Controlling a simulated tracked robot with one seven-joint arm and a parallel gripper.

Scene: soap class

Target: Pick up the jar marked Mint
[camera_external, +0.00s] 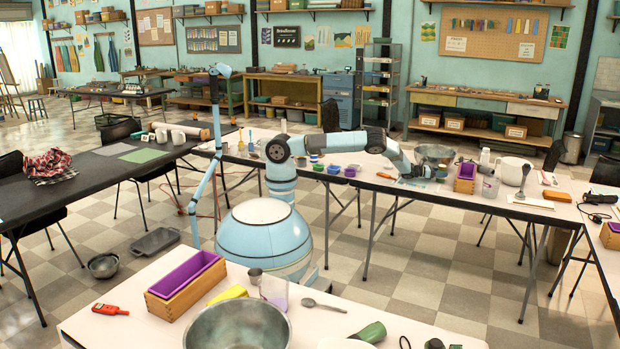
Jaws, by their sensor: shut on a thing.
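My arm reaches right from its round blue base over the far white table. My gripper (424,172) is low over that table (462,196), just in front of a grey metal bowl (436,153). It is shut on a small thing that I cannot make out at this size. No label reading Mint is legible. Several small coloured containers stand left of the gripper, among them a blue one (334,169) and a purple one (350,171).
Right of the gripper stand a purple-lined wooden box (465,178), a clear beaker (490,188) and a white bowl (514,171). The near table holds a large metal bowl (238,325) and another purple-lined box (187,284). A dark table (70,190) is at left.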

